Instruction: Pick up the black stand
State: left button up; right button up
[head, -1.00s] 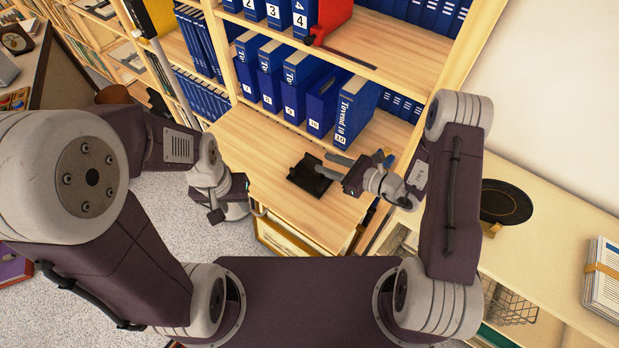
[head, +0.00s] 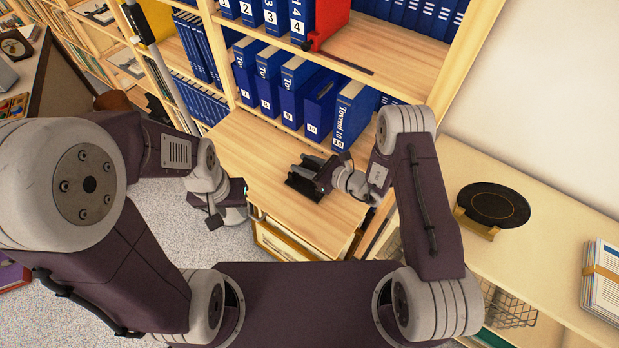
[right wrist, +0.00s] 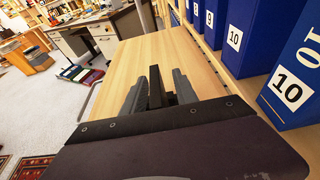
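The black stand (head: 302,188) is on the light wooden surface in front of the blue binders. My right gripper (head: 309,170) is low over the surface at the stand, partly covering it in the head view. In the right wrist view, its two grey fingers (right wrist: 160,92) are apart. A dark upright part of the stand (right wrist: 155,88) shows between them, close to the left finger, with a gap beside the right one. My left gripper (head: 222,212) hangs left of the wooden surface, away from the stand; its finger opening is unclear.
Blue numbered binders (head: 300,88) line the shelf just behind the surface. A red binder (head: 328,22) is above. A black round plate (head: 493,204) rests on the cabinet at right, near stacked papers (head: 602,280). The wooden surface left of the stand is clear.

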jog(key=shift+d, duration=0.1)
jog(key=shift+c, duration=0.3)
grip_shut()
dwell(1.0)
